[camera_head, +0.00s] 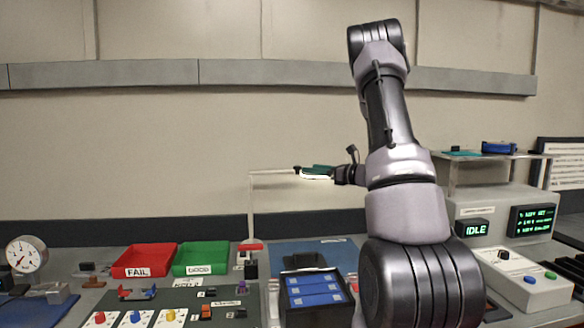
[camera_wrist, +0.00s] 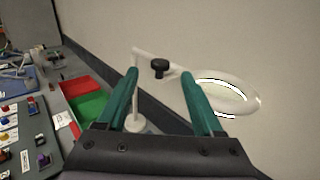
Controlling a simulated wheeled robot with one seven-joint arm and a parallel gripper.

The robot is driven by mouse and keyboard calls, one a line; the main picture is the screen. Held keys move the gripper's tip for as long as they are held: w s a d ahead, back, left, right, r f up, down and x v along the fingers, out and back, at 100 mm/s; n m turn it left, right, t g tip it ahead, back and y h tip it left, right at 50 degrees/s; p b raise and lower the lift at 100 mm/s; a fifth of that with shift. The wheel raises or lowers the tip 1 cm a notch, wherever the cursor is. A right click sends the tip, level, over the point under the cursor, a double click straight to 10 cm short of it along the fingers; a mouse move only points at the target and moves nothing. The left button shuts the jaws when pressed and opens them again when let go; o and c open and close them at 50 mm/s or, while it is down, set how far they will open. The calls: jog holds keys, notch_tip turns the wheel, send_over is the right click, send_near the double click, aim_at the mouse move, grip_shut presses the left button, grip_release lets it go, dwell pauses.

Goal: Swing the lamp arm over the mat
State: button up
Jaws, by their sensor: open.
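A black knob (camera_wrist: 160,68) sits on the lamp arm. My gripper (camera_wrist: 160,76) is open, with green fingers either side of the knob as seen from the wrist; whether the knob is between the tips in depth is unclear. A blue mat (camera_head: 331,252) lies on the bench right of the post, partly hidden by a black battery tray (camera_head: 285,308).
A red FAIL bin (camera_head: 146,258) and a green GOOD bin (camera_head: 202,256) stand left of the post. Instruments with an IDLE display (camera_head: 474,229) stand at right. The wall (camera_head: 150,150) is close behind the lamp. Small parts crowd the bench front.

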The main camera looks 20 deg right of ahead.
jog(key=x, duration=1)
jog(key=shift+w, duration=0.35)
jog(key=shift+a, duration=0.15)
grip_shut()
dwell(0.9)
